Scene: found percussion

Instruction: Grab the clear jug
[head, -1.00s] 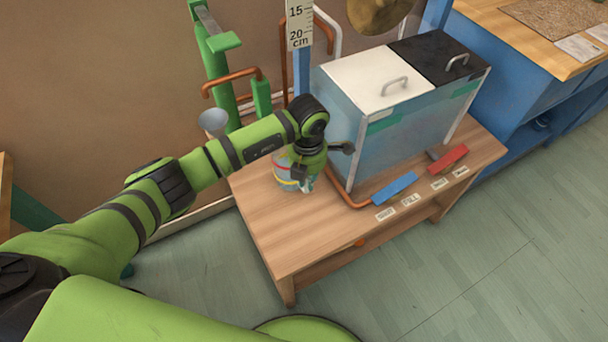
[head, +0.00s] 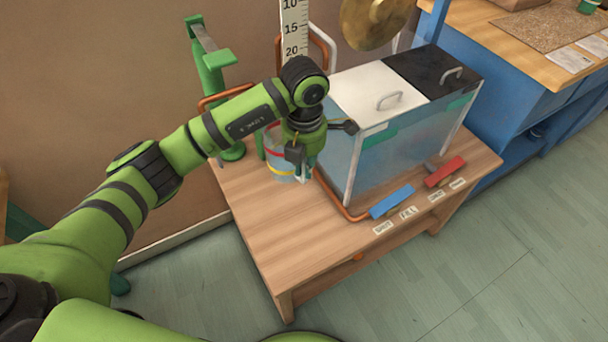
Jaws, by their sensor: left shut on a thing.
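The clear jug (head: 276,166) stands at the left part of the wooden table, with a red band and a yellow band around it. It looks upright. My left gripper (head: 303,172) points down at the jug's right side and is shut on it, most likely at the handle side. The gripper hides the right part of the jug, so the exact grip point is hard to see. My right gripper is not in view.
A clear tank (head: 405,140) with a white lid (head: 372,92) and a black lid (head: 432,62) stands right of the jug. A blue lever (head: 392,201) and a red lever (head: 445,171) sit at the table's front edge (head: 330,255). A green stand (head: 212,75) rises behind.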

